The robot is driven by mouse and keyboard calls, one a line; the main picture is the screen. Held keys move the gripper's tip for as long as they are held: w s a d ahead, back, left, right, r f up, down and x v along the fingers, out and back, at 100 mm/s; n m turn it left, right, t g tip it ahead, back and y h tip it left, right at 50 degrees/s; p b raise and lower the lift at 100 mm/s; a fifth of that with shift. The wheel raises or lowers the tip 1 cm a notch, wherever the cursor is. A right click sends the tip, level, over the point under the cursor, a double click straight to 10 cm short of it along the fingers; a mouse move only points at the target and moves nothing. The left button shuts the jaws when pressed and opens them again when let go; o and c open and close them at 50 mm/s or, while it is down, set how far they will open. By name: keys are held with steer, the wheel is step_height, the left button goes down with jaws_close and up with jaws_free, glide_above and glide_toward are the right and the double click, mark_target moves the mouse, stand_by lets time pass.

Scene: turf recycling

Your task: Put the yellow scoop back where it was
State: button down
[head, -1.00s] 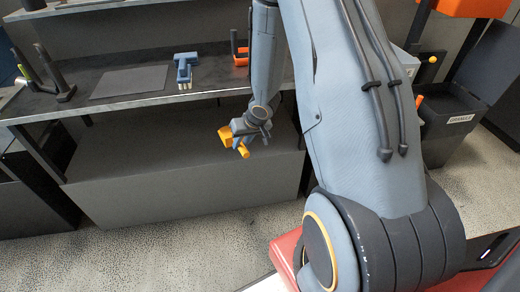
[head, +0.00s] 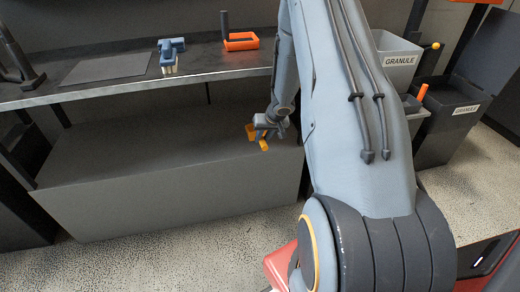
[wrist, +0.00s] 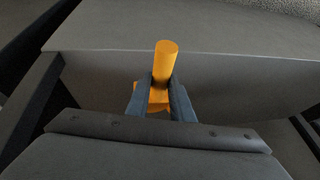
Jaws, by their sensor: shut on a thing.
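The yellow scoop (head: 264,144) is in my gripper (head: 262,132), held in front of the grey cabinet below the bench shelf. In the wrist view, the scoop's round handle (wrist: 166,62) points up between the two fingers of my gripper (wrist: 162,92), which are shut on it. Part of the scoop's body shows below the handle; the rest is hidden by the fingers.
The bench shelf (head: 120,83) holds a dark flat mat (head: 105,68), a blue brush (head: 171,52) and an orange tool with a black handle (head: 240,41). The floor before the cabinet is clear.

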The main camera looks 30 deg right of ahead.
steer(key=shift+f+b, duration=0.9)
steer(key=shift+f, duration=1.55)
steer(key=shift+f, duration=0.15)
steer(key=c, duration=1.6)
jaws_free()
steer(key=shift+o, duration=0.2)
